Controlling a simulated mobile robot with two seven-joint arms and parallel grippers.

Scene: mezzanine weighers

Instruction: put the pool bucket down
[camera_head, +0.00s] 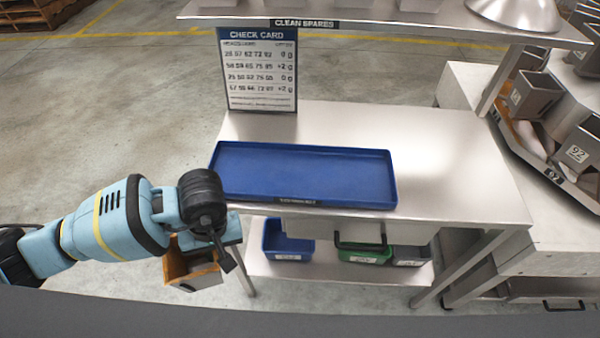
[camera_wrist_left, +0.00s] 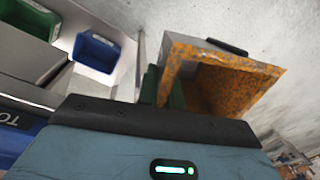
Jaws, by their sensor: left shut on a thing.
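The pool bucket (camera_head: 178,262) is a small grey metal bucket with an orange, rusty-looking rim and inside. It hangs in my left gripper (camera_head: 212,240), in front of the table's left front corner and clear of the table. In the left wrist view the bucket (camera_wrist_left: 222,65) shows its rusty open mouth beyond the gripper body. My left gripper is shut on the bucket; its fingertips are mostly hidden. My right gripper is in neither view.
An empty blue tray (camera_head: 300,172) lies on the steel table (camera_head: 450,160). A check card (camera_head: 258,70) stands behind it. The lower shelf (camera_head: 310,272) holds a blue bin (camera_head: 287,243) and a green bin (camera_head: 362,251). Buckets stand on a bench at right. The tabletop right of the tray is bare.

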